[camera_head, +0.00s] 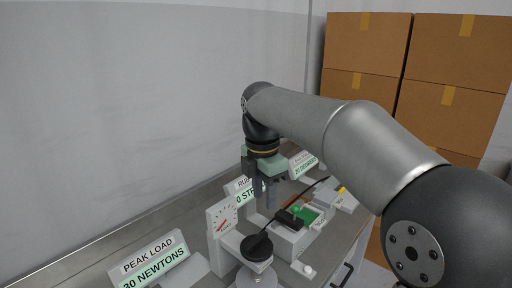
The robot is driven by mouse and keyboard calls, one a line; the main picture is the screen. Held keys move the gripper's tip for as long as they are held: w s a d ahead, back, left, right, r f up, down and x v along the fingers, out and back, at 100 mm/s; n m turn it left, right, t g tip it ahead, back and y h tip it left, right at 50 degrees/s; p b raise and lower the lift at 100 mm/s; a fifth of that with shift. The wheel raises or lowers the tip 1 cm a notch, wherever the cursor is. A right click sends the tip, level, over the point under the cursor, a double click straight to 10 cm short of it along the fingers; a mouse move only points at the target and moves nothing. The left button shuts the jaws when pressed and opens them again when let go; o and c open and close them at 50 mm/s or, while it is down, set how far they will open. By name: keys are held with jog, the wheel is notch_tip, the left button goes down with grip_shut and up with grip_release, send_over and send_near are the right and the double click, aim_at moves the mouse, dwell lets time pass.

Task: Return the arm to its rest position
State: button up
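My gripper (264,199) hangs fingers-down from the end of my arm, over the back part of the bench. Two dark fingers show below a pale green body, with a gap between them and nothing seen held. The fingers are in front of a sign and above the devices. A press stand (226,240) with a dial and a black round knob (257,247) stands nearer, below and left of my gripper. A grey-white block (290,240) with a green board (306,215) and a black part on it sits to the right. Exact finger height is hard to tell.
Signs stand along the bench's back: "PEAK LOAD 30 NEWTONS" (153,266) at lower left, another (302,164) behind my gripper. A small white knob (308,271) is near the front edge. Stacked cartons (366,45) stand at back right. The wall is close on the left.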

jog(key=s+d+f+m, duration=0.6)
jog(key=s+f+m, duration=0.2)
jog(key=s+m, duration=0.3)
jog(key=s+d+f+m, duration=0.7)
jog(key=s+f+m, duration=0.1)
jog(key=s+m, duration=0.4)
jog(key=shift+f+m+t, duration=0.25)
jog(key=shift+m+t, duration=0.15)
jog(key=shift+m, duration=0.4)
